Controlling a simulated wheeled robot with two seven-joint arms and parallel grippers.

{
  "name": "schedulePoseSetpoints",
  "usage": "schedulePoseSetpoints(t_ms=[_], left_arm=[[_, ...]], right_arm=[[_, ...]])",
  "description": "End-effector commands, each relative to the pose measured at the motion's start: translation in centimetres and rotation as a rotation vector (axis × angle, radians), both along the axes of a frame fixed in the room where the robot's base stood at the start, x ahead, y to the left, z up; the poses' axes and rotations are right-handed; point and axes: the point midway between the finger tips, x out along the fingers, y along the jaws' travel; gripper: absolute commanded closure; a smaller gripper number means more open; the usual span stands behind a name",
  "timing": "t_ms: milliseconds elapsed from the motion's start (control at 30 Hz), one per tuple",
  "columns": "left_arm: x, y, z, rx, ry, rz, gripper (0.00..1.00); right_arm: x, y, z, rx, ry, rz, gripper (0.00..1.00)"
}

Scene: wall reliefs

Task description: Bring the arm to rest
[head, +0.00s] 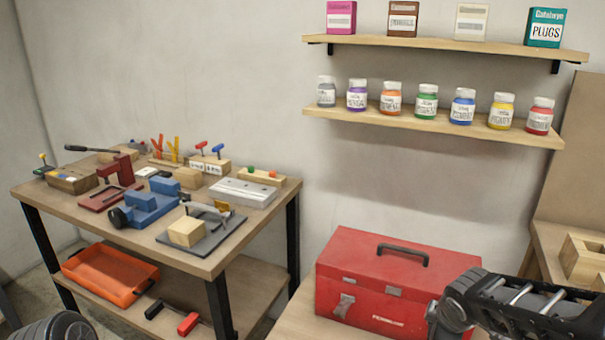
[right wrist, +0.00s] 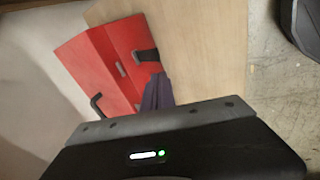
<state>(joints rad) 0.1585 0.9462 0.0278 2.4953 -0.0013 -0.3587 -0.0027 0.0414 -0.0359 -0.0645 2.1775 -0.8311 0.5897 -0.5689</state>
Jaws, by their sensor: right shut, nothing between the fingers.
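My right arm (head: 520,305) comes in at the lower right of the head view, in front of the right end of a red toolbox (head: 370,285). Its gripper cannot be made out there. In the right wrist view the dark fingers of my right gripper (right wrist: 158,92) are shut and empty. Beyond them the red toolbox (right wrist: 100,65) shows, with its dark handle and latch. Whether the fingers touch it cannot be told. My left gripper is not in view.
A workbench (head: 150,235) at the left holds several clamps, a blue vise (head: 145,207) and wooden blocks. An orange tray (head: 110,275) lies on its lower shelf. Two wall shelves (head: 440,123) hold jars and boxes. A wooden box (head: 583,262) stands at the far right.

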Motion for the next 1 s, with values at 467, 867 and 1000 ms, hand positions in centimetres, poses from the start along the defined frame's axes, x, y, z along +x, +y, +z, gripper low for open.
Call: schedulePoseSetpoints(t_ms=[467, 867, 1000], left_arm=[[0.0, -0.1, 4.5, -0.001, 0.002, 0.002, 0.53], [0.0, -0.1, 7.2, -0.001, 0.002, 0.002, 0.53], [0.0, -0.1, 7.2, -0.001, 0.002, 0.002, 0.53]], right_arm=[[-5.8, 20.5, -17.9, 0.870, 0.126, -0.797, 1.00], [-21.5, 25.4, -25.6, 0.781, 0.468, -1.044, 1.00], [-21.5, 25.3, -25.7, 0.780, 0.470, -1.046, 1.00]])
